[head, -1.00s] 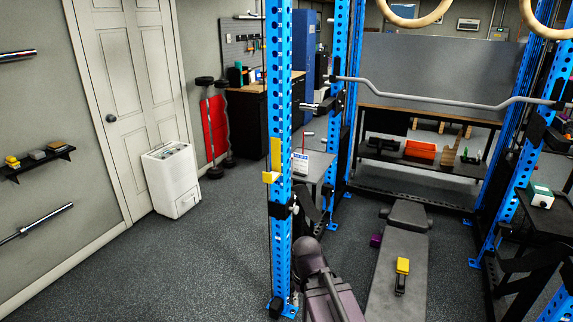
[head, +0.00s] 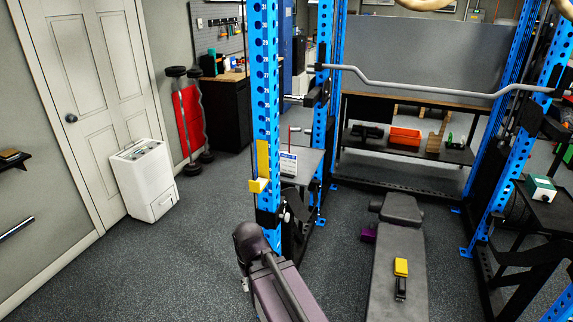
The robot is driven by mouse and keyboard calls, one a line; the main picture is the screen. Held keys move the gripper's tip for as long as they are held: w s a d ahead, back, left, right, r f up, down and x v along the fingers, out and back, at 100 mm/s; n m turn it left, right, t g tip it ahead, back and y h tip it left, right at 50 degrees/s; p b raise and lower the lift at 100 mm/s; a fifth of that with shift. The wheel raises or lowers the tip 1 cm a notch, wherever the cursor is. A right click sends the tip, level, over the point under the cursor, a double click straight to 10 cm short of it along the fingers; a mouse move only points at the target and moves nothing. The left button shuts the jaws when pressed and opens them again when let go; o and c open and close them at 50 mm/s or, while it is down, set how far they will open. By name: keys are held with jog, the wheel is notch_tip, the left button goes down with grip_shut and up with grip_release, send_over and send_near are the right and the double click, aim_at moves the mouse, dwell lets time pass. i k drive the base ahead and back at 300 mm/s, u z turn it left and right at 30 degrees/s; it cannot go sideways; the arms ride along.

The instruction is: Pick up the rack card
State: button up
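A small white card with a blue top band, likely the rack card (head: 288,163), stands upright on a small grey table (head: 309,160) beside the blue rack post. The post and its yellow bracket stand just left of the card, close to it in the picture. Its print is too small to read. My arm shows at the bottom centre, in front of the post's foot. The end with my gripper is not in view, so its state does not show.
The blue rack post (head: 263,110) stands between me and the small table's left side. A flat bench (head: 400,240) carries a yellow and black object (head: 401,268). A white dehumidifier-like box (head: 145,180) stands by the door. The floor between box and post is clear.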

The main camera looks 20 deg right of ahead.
aim_at(288, 162)
jog(key=z, duration=0.3)
jog(key=i, duration=0.9)
jog(key=z, duration=0.45)
